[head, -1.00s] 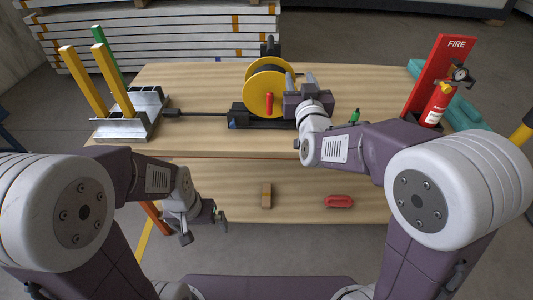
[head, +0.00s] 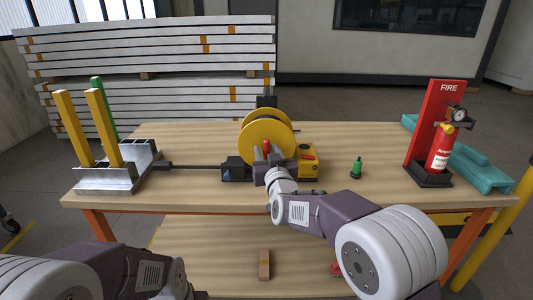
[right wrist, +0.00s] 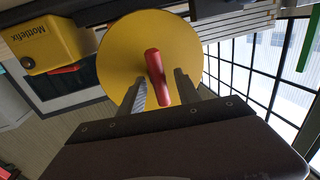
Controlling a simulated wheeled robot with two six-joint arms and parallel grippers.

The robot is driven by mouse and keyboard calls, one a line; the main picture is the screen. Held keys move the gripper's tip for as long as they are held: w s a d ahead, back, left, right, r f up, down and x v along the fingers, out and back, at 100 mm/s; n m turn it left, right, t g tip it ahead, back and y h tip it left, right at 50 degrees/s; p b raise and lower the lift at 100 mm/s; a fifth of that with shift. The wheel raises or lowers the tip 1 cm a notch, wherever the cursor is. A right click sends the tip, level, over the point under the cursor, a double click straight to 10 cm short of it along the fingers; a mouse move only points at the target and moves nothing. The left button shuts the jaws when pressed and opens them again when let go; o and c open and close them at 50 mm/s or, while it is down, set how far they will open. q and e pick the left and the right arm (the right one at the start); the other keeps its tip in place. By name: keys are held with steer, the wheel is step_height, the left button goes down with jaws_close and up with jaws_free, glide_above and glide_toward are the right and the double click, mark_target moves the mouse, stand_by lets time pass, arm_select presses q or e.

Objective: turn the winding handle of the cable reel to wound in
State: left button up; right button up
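The cable reel (head: 279,131) stands on the workbench with yellow discs and a dark drum between them. Its red winding handle (head: 267,146) sticks out from the front disc. In the right wrist view the handle (right wrist: 157,76) stands in front of the yellow disc (right wrist: 120,62). My right gripper (right wrist: 161,88) is open, with one finger on each side of the handle; I cannot tell whether either finger touches it. In the head view this gripper (head: 270,162) is at the reel's front, partly hiding its lower part. My left gripper is out of the frame; only its arm shows, lower left.
A yellow box (head: 307,161) stands right of the reel. A dark rod (head: 195,167) runs left to a metal bracket (head: 117,177) with yellow posts. A wooden block (head: 264,264) lies on the lower shelf.

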steer(key=shift+w, duration=0.4)
jaws_close()
steer(key=shift+a, duration=0.1)
stand_by(1.1)
